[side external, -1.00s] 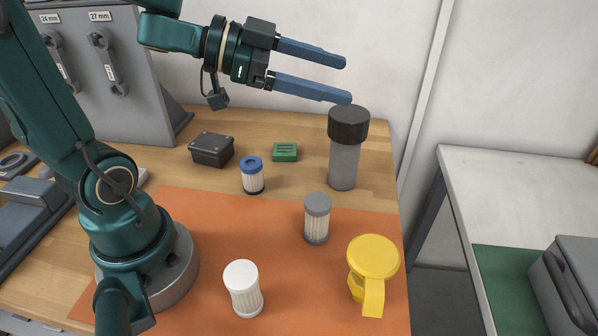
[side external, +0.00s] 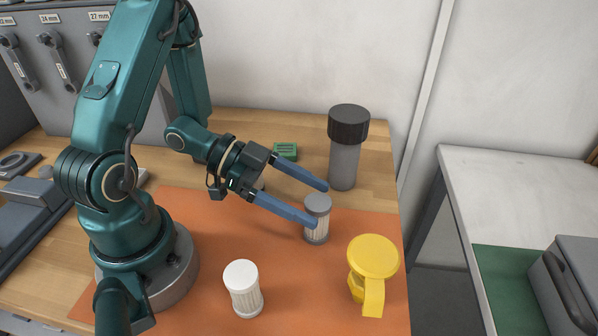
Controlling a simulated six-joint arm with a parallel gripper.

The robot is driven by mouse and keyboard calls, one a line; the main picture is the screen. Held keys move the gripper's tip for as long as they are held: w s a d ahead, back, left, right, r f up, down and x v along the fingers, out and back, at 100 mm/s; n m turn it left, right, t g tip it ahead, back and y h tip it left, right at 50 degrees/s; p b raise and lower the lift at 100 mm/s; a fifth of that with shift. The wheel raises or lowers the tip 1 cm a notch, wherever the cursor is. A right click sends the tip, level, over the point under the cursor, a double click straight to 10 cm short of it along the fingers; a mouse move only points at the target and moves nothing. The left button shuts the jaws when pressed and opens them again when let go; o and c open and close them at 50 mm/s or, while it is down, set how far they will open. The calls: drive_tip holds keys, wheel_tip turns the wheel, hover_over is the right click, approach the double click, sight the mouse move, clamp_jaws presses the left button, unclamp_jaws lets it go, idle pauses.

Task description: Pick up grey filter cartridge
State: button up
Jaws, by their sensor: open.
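The grey filter cartridge (side external: 317,207) stands upright on the orange mat (side external: 200,262), with a grey cap and a pale pleated body. My gripper (side external: 317,204) is open, its two blue fingers reaching to the cartridge from the left. One finger tip is at the far side of its cap and the other crosses in front of its left side. I cannot tell whether either finger touches it.
A white cartridge (side external: 243,288) stands at the front of the mat, and a yellow part (side external: 372,262) stands to the right. A dark-capped grey cylinder (side external: 345,150) stands behind. A green block (side external: 285,151) lies at the back. The mat's front middle is clear.

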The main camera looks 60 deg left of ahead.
sight(307, 211)
drive_tip(key=shift+f, duration=1.5)
drive_tip(key=shift+x, duration=2.55)
clamp_jaws()
drive_tip(key=shift+r, duration=0.1)
drive_tip(key=shift+r, duration=0.1)
